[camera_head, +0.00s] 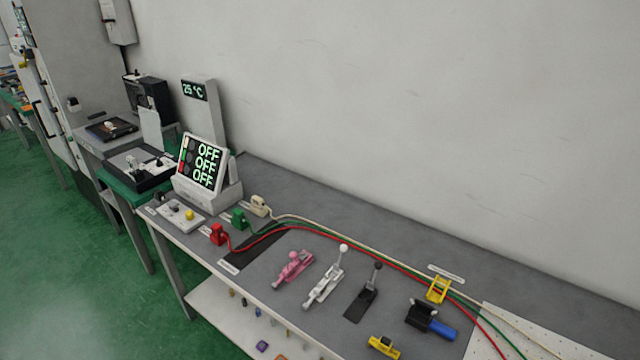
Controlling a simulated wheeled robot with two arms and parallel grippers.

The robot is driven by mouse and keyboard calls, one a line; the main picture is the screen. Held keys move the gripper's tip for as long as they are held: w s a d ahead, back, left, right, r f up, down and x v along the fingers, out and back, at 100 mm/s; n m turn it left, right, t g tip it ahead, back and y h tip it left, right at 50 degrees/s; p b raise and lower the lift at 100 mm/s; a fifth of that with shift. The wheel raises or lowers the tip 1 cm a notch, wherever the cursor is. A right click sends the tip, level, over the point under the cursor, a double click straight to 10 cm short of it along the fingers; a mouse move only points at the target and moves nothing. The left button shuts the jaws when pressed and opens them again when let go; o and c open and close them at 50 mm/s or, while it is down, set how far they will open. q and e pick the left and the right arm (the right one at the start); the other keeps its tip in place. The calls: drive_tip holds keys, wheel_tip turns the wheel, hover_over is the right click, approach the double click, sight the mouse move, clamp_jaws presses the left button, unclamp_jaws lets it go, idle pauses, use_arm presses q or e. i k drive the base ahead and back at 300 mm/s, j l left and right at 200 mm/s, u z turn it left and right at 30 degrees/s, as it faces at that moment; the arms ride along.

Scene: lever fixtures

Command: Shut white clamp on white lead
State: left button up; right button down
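A white clamp (322,288) stands on the grey bench, between a pink one and a black one. Its lever rises up and to the right to a white ball knob (343,248). The white lead (345,233) is a cream cable that leaves a cream plug (260,205) and runs right behind the clamps. It passes near a yellow bracket (438,289) at the right. The lead appears apart from the white clamp. Neither of my grippers is in view.
A pink clamp (293,268) and a black lever clamp (363,300) flank the white one. Green and red cables run beside the white lead. A black fixture with a blue handle (440,328) and a yellow block (384,346) are at right. A display (200,163) reads OFF three times.

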sight(343, 248)
drive_tip(key=i+j+z, duration=0.6)
drive_tip(key=z, duration=0.15)
drive_tip(key=i+j+z, duration=0.35)
drive_tip(key=k+j, duration=0.05)
drive_tip(key=k, duration=0.05)
